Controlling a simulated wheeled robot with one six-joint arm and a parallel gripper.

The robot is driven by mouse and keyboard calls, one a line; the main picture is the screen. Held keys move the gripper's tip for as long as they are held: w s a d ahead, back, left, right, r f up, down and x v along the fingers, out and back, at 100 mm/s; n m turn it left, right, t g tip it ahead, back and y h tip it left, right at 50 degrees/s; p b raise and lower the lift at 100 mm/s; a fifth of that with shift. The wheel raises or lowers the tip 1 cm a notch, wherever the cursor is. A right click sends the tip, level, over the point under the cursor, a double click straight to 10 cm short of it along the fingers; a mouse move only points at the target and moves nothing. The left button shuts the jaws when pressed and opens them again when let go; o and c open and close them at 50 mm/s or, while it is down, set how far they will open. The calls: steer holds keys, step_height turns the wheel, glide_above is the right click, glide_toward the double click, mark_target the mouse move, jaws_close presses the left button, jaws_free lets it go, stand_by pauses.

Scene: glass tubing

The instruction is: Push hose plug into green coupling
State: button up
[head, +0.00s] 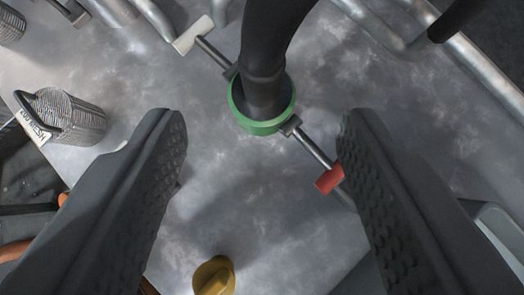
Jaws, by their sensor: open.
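The green coupling (258,126) is a ring in the upper middle of the view. A thick black hose (279,35) comes down from the top edge, and its dark end, the plug (264,92), sits within the green ring. I cannot tell how deep it sits. My gripper (258,120) is open, with one dark textured finger at the left and one at the right. The coupling and hose end show between and beyond the fingertips, and nothing is held.
A metal bar beside the coupling carries a red tab (329,179) and a white tab (193,35). A yellow object (214,276) is at the bottom. Metal pipes (480,68) run along the upper right. The grey surface between is clear.

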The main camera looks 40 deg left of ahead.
steer(key=v, duration=0.7)
steer(key=shift+s+r, duration=0.1)
steer(key=shift+r, duration=0.05)
steer(key=s+a+r+m+t+h, duration=0.2)
steer(key=s+r, duration=0.4)
steer(key=s, duration=0.3)
steer(key=s+a+r+m+t+h, duration=0.2)
steer(key=s+a+r+m+t, duration=0.1)
steer(key=s, duration=0.7)
steer(key=s+a+r+m+t+h, duration=0.2)
steer(key=s+r+t, duration=0.4)
steer(key=s+r, duration=0.3)
steer(key=shift+s+a+r+m, duration=0.35)
steer(key=shift+s+a+m, duration=0.15)
steer(key=shift+a+m, duration=0.4)
steer(key=shift+d, duration=0.15)
